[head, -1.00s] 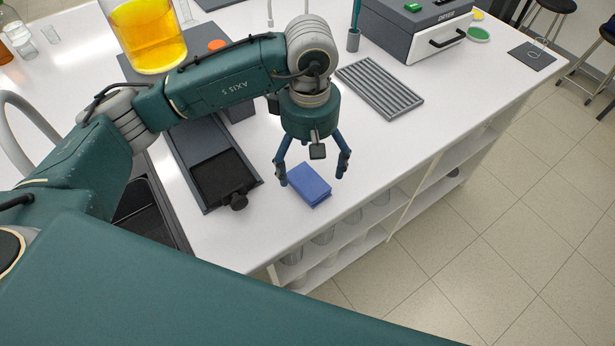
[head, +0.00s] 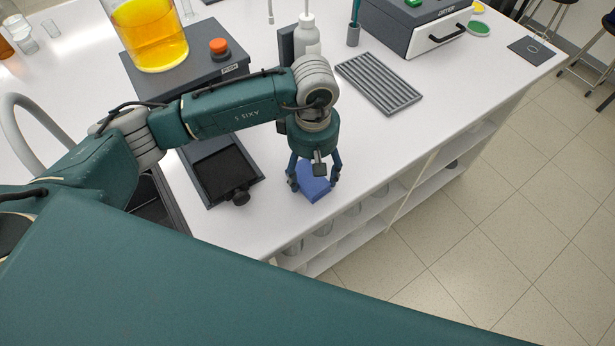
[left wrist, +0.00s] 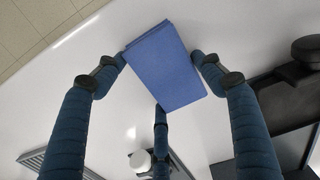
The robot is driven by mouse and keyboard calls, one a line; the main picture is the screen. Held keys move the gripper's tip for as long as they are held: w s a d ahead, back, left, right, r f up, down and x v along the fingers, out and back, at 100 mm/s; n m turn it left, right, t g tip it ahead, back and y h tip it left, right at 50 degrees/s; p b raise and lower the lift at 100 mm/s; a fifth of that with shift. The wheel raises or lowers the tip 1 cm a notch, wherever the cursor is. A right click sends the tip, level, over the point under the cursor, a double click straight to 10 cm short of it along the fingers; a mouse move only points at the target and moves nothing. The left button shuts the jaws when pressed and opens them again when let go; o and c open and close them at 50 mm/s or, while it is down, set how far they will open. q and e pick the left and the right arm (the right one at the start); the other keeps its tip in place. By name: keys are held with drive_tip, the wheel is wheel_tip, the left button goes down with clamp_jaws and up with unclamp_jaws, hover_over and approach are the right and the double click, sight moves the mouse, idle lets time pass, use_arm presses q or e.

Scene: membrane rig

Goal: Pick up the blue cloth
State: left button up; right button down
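The blue cloth (head: 315,187) is a folded rectangular pad at the front edge of the white bench. My left gripper (head: 314,183) points down over it, with its fingers drawn in around the cloth. In the left wrist view the cloth (left wrist: 168,68) lies between the three fingers of the left gripper (left wrist: 160,70). Their tips meet or nearly meet its edges on three sides. The cloth looks to be at bench level; I cannot tell if it is lifted at all. Its far part is hidden by the gripper in the head view. My right gripper is not in view.
A dark tray device with a knob (head: 240,196) stands left of the cloth. A grey ribbed rack (head: 379,82), a white bottle (head: 306,40) and a dryer box (head: 412,28) stand farther back. A yellow-filled vessel (head: 150,35) stands back left. The bench front edge is close.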

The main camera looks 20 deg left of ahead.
use_arm(q)
drive_tip(key=shift+r, duration=0.1)
drive_tip(key=shift+c, duration=0.3)
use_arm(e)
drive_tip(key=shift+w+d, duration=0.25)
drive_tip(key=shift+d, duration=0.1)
use_arm(q)
drive_tip(key=shift+w+r+b, duration=0.1)
drive_tip(key=shift+r+b, duration=0.2)
drive_tip(key=shift+r, duration=0.35)
wheel_tip(320, 180, up, 18)
drive_tip(key=b, duration=0.3)
drive_tip(key=shift+r+b, duration=0.25)
drive_tip(key=shift+b, duration=0.15)
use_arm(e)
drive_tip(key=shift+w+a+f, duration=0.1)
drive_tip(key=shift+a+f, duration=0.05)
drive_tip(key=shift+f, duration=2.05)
